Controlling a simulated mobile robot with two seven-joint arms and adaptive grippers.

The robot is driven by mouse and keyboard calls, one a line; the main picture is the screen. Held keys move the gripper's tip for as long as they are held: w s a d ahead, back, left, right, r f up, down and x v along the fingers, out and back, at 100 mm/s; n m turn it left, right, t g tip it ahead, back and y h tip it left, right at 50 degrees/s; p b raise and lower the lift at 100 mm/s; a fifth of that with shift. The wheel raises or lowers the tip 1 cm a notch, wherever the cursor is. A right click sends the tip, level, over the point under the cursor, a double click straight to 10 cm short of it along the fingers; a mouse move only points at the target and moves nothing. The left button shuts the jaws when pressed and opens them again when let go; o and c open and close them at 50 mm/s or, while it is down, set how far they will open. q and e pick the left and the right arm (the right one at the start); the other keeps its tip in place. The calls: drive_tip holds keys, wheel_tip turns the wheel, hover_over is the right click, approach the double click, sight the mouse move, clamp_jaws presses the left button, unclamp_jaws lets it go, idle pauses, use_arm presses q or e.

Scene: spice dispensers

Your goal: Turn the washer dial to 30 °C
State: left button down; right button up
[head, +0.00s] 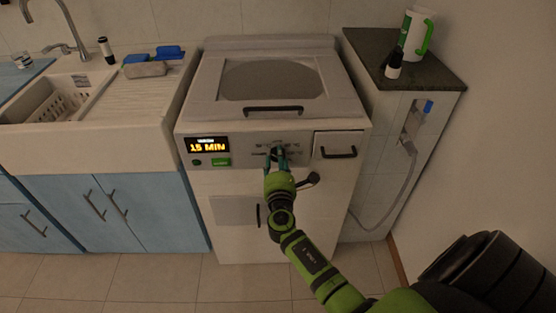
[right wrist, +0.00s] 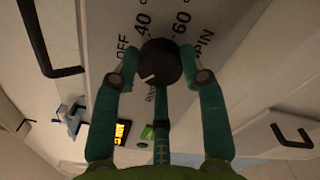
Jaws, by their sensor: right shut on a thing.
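The washer (head: 275,90) stands in the middle of the head view, with a control strip along its front. My right gripper (head: 276,154) reaches that strip and covers most of the dial. In the right wrist view the round black dial (right wrist: 162,62) sits between the two teal fingers, and the right gripper (right wrist: 165,72) is shut on it. The dial's white mark points to the lower left of that picture. OFF, 40, 60 and part of SPIN show around it; a 30 label cannot be made out. My left gripper is not in view.
The display (head: 206,145) reads 15 MIN, with a green button (head: 221,162) below it. A drawer (head: 338,146) with a black handle is right of the dial. A sink counter (head: 90,130) stands left, and a dark-topped cabinet (head: 425,75) right.

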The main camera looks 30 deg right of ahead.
drive_tip(key=o, duration=1.2)
drive_tip(key=shift+c, duration=0.2)
drive_tip(key=v, duration=1.2)
drive_tip(key=shift+w, duration=0.1)
